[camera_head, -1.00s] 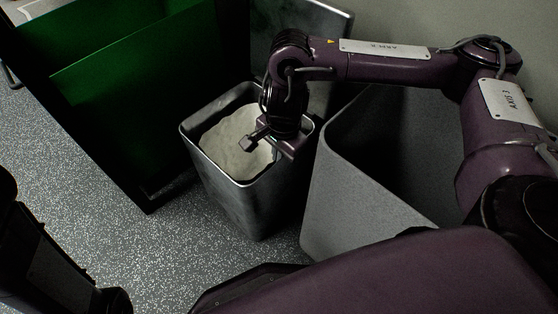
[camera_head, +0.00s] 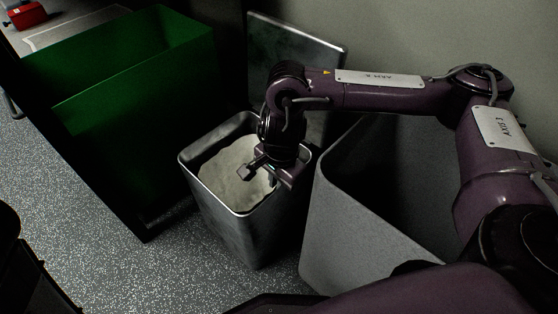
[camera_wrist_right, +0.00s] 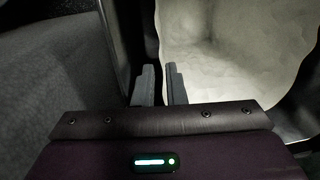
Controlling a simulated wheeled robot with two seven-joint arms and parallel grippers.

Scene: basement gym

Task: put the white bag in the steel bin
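The white bag (camera_head: 230,172) is inside the steel bin (camera_head: 247,232), its pale, crumpled top filling much of the opening below the rim. My right gripper (camera_head: 266,177) is over the bin's mouth, pointing down, and hides part of the bag and the rim. In the right wrist view its two fingers (camera_wrist_right: 161,86) stand a small gap apart with nothing seen held between them. The bag (camera_wrist_right: 225,60) lies to the right of the fingers there. My left gripper is not in view; only dark parts show at the lower left.
A green open container (camera_head: 140,120) stands left of the bin. A large grey bin (camera_head: 345,225) stands close on its right. A dark metal panel (camera_head: 290,50) is behind, by the wall. Speckled floor (camera_head: 110,255) is clear at the lower left. A red object (camera_head: 27,15) sits at the upper left.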

